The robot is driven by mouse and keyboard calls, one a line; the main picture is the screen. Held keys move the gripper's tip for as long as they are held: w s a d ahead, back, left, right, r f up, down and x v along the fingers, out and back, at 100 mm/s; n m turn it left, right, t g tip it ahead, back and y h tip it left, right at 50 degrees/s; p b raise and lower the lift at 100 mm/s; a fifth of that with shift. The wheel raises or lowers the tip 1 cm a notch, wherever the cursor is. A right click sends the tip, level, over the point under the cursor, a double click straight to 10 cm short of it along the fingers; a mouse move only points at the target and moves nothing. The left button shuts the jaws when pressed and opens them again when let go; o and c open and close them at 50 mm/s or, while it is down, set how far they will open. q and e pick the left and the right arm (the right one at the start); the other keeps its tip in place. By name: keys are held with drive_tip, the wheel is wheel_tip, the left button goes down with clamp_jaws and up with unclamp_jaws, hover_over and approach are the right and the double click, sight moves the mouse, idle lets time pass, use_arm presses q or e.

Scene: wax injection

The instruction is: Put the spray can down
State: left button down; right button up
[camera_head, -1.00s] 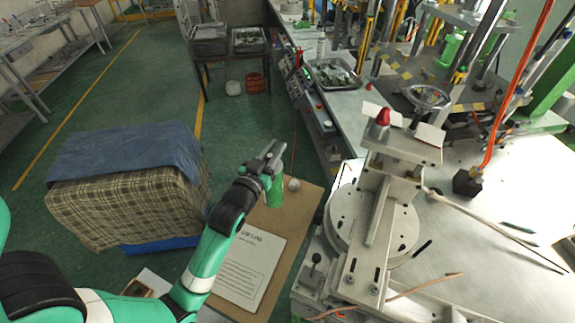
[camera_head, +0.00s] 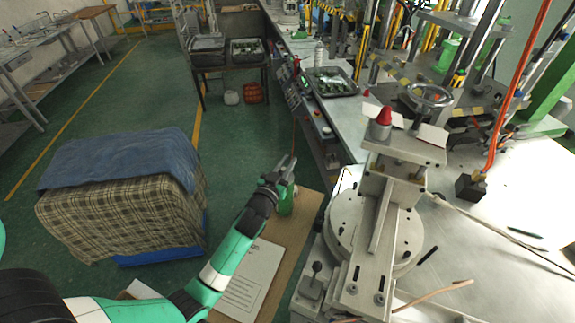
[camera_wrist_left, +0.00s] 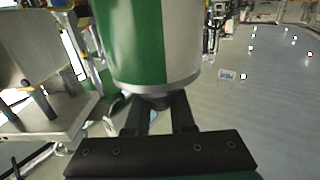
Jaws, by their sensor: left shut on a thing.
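The spray can (camera_head: 287,200) is green in the head view, where it sits at my left gripper (camera_head: 286,172) above the brown board. In the left wrist view the can (camera_wrist_left: 148,40) is large, green and white with a silvery rim, and it fills the upper middle. My left gripper (camera_wrist_left: 160,118) is shut on it, with its two dark fingers at the can's narrow end. I cannot tell whether the can touches any surface. My right gripper is not in view.
A brown board (camera_head: 305,215) with a printed white sheet (camera_head: 250,275) lies below my left arm. A grey metal fixture (camera_head: 375,225) stands close on the right. A cloth-covered stack (camera_head: 125,190) stands on the left. Green floor lies between.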

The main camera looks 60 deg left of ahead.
use_arm(q)
drive_tip(key=shift+r, duration=0.15)
drive_tip(key=shift+f, duration=0.2)
drive_tip(key=c, duration=0.8)
unclamp_jaws()
drive_tip(key=shift+o, duration=0.2)
drive_tip(key=shift+r, duration=0.1)
drive_tip(key=shift+r, duration=0.1)
drive_tip(key=v, duration=1.2)
